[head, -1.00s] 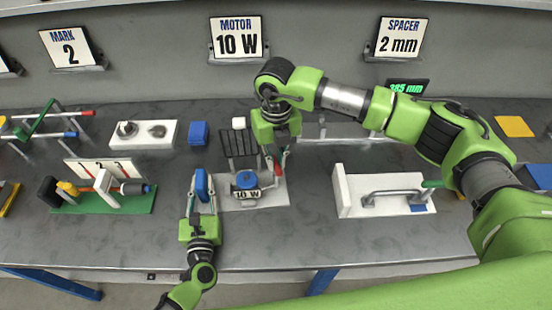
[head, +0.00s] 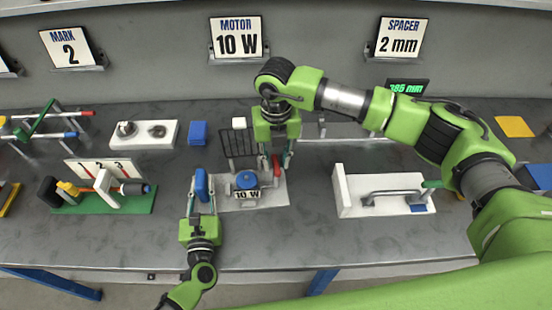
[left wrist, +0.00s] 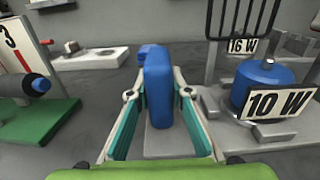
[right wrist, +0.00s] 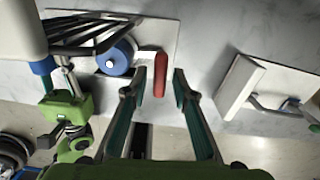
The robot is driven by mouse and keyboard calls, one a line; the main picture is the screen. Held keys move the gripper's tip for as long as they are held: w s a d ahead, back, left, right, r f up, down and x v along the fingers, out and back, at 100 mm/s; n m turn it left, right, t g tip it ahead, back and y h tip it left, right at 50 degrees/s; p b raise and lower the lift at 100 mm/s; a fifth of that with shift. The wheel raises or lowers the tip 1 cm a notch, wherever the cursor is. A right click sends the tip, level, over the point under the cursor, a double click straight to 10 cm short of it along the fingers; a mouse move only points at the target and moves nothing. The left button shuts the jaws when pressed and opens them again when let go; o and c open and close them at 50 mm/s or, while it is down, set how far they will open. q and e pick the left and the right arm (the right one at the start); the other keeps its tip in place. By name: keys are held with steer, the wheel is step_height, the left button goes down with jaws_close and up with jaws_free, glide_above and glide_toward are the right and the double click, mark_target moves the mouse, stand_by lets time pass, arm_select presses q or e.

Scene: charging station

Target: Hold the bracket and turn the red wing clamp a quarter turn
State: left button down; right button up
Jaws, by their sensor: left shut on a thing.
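A white fixture (head: 277,199) carries a blue round motor labelled 10 W (head: 246,180), with a dark rack behind it. My left gripper (head: 202,188) is shut on an upright blue grip, likely the bracket's, at the fixture's left. This blue grip (left wrist: 159,85) stands between the fingers in the left wrist view. The red wing clamp (head: 276,166) is at the fixture's right, partly hidden by my right gripper (head: 282,161). In the right wrist view the red wing (right wrist: 160,74) points lengthwise between the open fingertips, with gaps on both sides.
A white stand with a grey handle (head: 345,190) is to the right. A green board with a yellow and black device (head: 130,203) is to the left. A small blue block (head: 198,133) lies behind the left gripper. The bench front is clear.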

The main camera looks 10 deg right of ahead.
arm_select(q)
steer(key=shift+f, duration=0.1)
arm_select(e)
step_height(320, 180, up, 12)
stand_by(0.7)
arm_select(q)
steer(key=c, duration=1.8)
jaws_free()
steer(key=shift+o, duration=0.2)
